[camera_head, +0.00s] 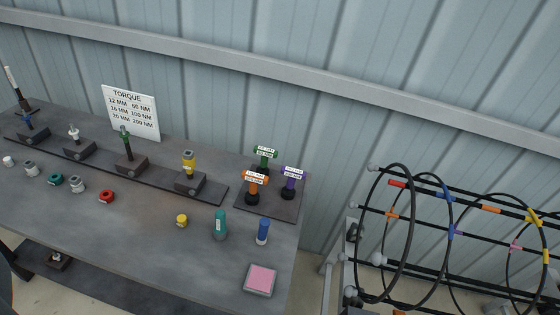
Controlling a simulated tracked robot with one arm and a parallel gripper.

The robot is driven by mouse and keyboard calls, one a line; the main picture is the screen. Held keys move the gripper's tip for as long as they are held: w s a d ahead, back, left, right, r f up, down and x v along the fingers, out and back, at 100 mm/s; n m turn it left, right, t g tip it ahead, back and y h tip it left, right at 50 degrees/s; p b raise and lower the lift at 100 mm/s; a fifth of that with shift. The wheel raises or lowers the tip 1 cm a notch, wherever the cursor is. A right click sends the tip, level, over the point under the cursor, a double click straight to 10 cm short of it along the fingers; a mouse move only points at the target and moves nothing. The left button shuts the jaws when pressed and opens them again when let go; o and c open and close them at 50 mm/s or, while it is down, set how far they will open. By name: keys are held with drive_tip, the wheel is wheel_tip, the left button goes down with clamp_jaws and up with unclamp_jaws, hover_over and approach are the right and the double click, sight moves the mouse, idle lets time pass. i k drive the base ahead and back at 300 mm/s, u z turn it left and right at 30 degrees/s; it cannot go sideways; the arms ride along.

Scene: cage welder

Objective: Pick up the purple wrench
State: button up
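The purple wrench (291,179) stands upright on a dark square plate (272,207) at the right end of the workbench, with a white label across its top. A green wrench (264,157) stands behind it to the left. An orange wrench (254,186) stands to its left and a little nearer. Its lower part looks dark and round, and it seems to rest on the plate. My gripper is not in view.
The grey bench (150,232) carries a torque sign (131,112), a teal bottle (220,225), a blue bottle (263,231) and a pink pad (261,279). A wire cage (400,230) stands right of the bench. A corrugated wall (330,60) closes the back.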

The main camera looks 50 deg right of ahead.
sight(288, 192)
drive_tip(key=z, duration=0.55)
drive_tip(key=i, duration=1.05)
drive_tip(key=z, duration=0.85)
drive_tip(key=k, duration=0.75)
drive_tip(key=z, duration=0.15)
drive_tip(key=i, duration=0.85)
drive_tip(key=u, duration=0.1)
